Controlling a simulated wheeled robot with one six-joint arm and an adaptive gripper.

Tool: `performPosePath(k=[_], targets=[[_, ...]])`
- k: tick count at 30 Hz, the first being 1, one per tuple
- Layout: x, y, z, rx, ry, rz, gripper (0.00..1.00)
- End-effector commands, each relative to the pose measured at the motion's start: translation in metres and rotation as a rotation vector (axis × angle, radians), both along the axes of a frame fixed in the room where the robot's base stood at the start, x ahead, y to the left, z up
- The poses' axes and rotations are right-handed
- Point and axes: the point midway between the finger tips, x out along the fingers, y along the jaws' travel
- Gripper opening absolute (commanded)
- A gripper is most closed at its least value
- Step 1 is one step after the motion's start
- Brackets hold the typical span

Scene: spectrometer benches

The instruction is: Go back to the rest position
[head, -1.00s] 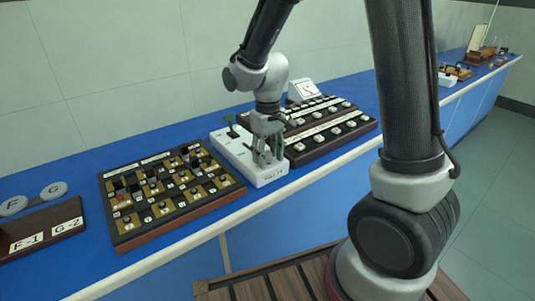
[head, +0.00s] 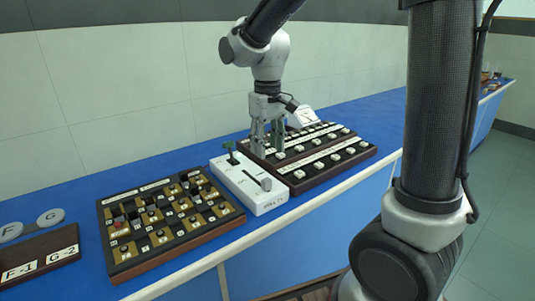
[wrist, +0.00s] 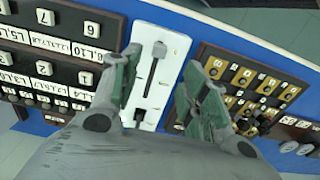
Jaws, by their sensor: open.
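The fingers are apart from the knob.
A brown board with dark and gold blocks (head: 165,215) lies left of the white box. A dark stepped board with white switches (head: 325,160) lies to its right. A dark holder with F-1 and G-2 labels (head: 40,255) is at far left. Air above the blue bench (head: 130,165) is clear.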

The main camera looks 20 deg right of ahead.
Motion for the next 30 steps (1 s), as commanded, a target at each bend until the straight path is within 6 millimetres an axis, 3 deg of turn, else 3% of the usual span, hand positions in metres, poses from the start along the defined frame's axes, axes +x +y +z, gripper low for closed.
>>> performPosePath(k=[14, 17, 27, 30], targets=[[-0.007, -0.003, -0.006, -0.007, 0.018, 0.014, 0.45], [-0.033, -0.015, -0.009, -0.012, 0.035, 0.02, 0.45], [-0.14, -0.104, 0.036, 0.04, -0.154, -0.142, 0.45], [-0.166, -0.123, 0.045, 0.051, -0.231, -0.204, 0.45]])
